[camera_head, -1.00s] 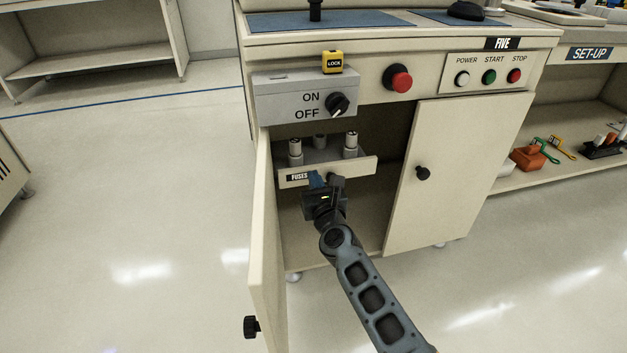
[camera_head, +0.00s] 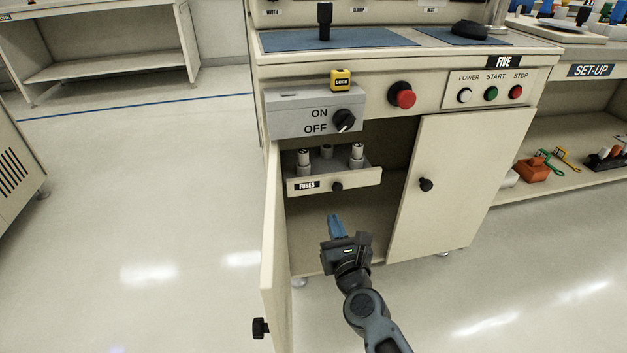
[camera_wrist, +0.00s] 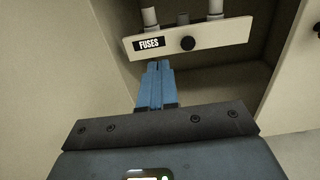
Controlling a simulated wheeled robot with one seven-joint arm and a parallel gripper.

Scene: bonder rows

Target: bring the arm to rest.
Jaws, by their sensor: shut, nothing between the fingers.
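My gripper (camera_head: 334,226) is in front of the open cabinet of station five, below the fuse drawer. Its blue fingers are together and empty; they also show in the wrist view (camera_wrist: 158,84), pointing toward the cabinet interior. The fuse drawer (camera_head: 361,180), labelled FUSES, stands pulled out with several fuse holders on it. Its black knob (camera_head: 337,187) is apart from my fingers. The drawer front (camera_wrist: 219,38) is above the fingertips in the wrist view.
The left cabinet door (camera_head: 272,240) stands open to the left of my arm. The right door (camera_head: 447,185) has a black knob. Above are the ON/OFF switch box (camera_head: 290,113), a yellow lock (camera_head: 341,79) and a red button (camera_head: 402,95). The floor on the left is clear.

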